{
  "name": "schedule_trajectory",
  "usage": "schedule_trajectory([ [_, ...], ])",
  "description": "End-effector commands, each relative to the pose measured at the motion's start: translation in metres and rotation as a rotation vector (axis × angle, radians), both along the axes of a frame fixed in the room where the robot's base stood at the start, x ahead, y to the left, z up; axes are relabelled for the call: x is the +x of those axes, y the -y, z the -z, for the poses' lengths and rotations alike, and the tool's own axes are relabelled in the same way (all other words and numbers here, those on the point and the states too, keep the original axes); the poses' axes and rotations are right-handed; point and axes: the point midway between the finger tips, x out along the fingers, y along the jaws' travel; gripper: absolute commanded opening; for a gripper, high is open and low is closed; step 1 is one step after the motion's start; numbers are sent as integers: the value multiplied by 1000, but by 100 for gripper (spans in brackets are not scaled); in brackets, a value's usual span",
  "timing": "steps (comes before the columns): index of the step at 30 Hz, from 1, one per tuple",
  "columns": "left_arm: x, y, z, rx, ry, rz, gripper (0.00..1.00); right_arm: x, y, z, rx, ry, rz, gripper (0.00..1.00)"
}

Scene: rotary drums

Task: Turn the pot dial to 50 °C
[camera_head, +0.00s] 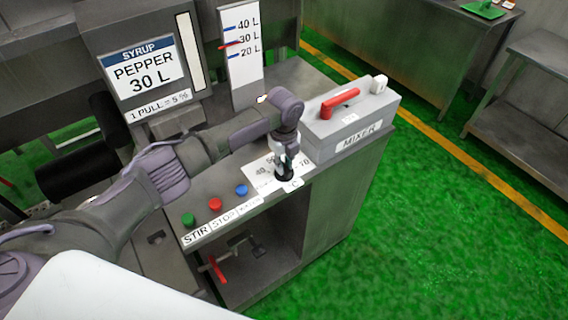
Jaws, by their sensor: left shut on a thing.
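The pot dial sits on the white scale plate (262,177) on top of the steel console. The plate shows printed numbers, with 40 and 70 partly readable. My left gripper (285,174) points down over the plate and is shut on the dark dial knob, which its fingers mostly cover. The dial's pointer is hidden, so its setting cannot be read. A "°C" mark shows at the plate's front edge. My right gripper is not in view.
Green, red (215,204) and blue buttons lie left of the plate. The mixer box (351,122) with a red lever (340,103) stands close behind to the right. A syrup sign (140,72) and level gauge (241,55) stand behind. Green floor is free at right.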

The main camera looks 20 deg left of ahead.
Motion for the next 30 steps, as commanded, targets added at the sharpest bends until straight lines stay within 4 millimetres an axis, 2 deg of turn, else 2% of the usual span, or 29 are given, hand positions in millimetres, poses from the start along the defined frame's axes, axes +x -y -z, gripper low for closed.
schedule_trajectory([
  [11,1,1,-2,-3,3,4,0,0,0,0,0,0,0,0],
  [12,1,1,-2,-3,3,4,20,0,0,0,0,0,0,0],
  [16,1,1,-1,-3,2,4,42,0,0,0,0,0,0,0],
  [17,1,1,-1,-3,2,4,44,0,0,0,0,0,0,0],
  [26,0,0,-2,-1,1,4,44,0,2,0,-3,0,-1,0],
  [30,1,0,-15,-2,2,4,44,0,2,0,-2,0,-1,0],
])
